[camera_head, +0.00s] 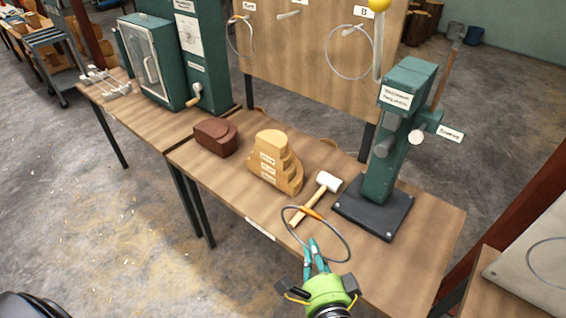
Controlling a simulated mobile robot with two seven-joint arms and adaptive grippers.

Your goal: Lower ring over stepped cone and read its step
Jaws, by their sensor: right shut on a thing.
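A thin dark ring (347,244) with an orange section is held tilted above the front of the table. My right gripper (314,246), green with teal fingers, is shut on the near side of the ring. The stepped cone (268,147) is a pale wooden stepped block with labels on its steps. It stands upright on the table, up and to the left of the ring. The ring is apart from the cone, and the cone's top is bare. The labels are too small to read. My left gripper is not in view.
A white-headed mallet (328,181) lies between cone and ring, its handle partly behind the ring. A green press-like stand (394,140) on a dark base is at the right. A brown block (215,138) sits left of the cone. Rings hang on a board (300,60) behind.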

